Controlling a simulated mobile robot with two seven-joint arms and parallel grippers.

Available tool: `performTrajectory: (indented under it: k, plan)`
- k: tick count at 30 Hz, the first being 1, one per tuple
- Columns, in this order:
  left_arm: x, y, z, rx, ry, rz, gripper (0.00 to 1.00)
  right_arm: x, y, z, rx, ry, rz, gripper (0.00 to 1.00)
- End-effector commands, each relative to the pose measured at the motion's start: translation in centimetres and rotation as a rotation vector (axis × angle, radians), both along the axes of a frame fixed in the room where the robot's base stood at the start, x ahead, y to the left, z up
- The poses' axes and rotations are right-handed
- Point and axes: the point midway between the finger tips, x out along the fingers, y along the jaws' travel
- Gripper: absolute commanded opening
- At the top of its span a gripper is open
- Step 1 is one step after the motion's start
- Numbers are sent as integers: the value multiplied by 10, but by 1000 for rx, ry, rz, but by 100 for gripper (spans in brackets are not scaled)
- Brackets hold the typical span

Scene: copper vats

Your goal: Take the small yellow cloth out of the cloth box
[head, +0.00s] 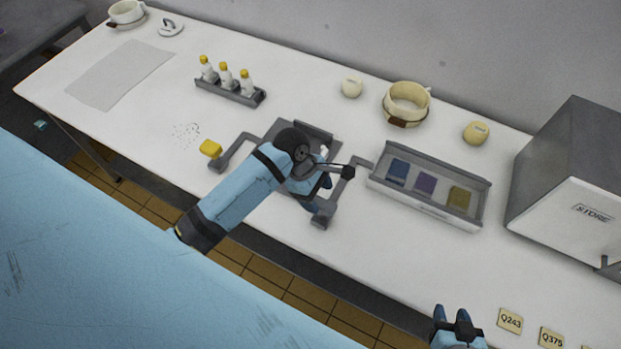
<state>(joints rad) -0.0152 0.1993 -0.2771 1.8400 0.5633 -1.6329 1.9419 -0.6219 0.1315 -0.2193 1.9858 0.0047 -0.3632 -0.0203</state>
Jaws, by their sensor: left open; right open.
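The cloth box (427,209) is a shallow grey tray with a pale front, right of the middle of the counter in the head view. Inside it lie a blue cloth (397,172), a purple cloth (426,184) and, at its right end, a small dull yellow cloth (459,198). My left gripper (330,190) is open, to the left of the box and apart from the yellow cloth; my arm partly hides its fingers. My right gripper (451,315) is open at the bottom edge, in front of the box, and only partly in view.
A grey frame (348,175) stands under my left arm. Right of the box is a large STORE container (567,190). Behind the box are a cream pot (407,103) and round jars. A bottle rack (229,92), yellow block (210,148) and label cards (510,320) are also on the counter.

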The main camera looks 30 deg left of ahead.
Motion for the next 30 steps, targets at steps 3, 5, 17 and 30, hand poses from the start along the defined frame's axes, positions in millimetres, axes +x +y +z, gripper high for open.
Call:
performTrajectory:
  k: [3,5,17,30]
  plan:
    - [0,-7,-18,0,2,0,66,0,0,0,0,0,0,43]
    - [0,-10,-25,0,1,0,66,0,0,0,0,0,0,43]
    - [0,-16,-38,0,-2,1,66,0,0,0,0,0,0,43]
    - [0,-16,-38,0,-1,0,12,0,0,0,0,0,0,43]
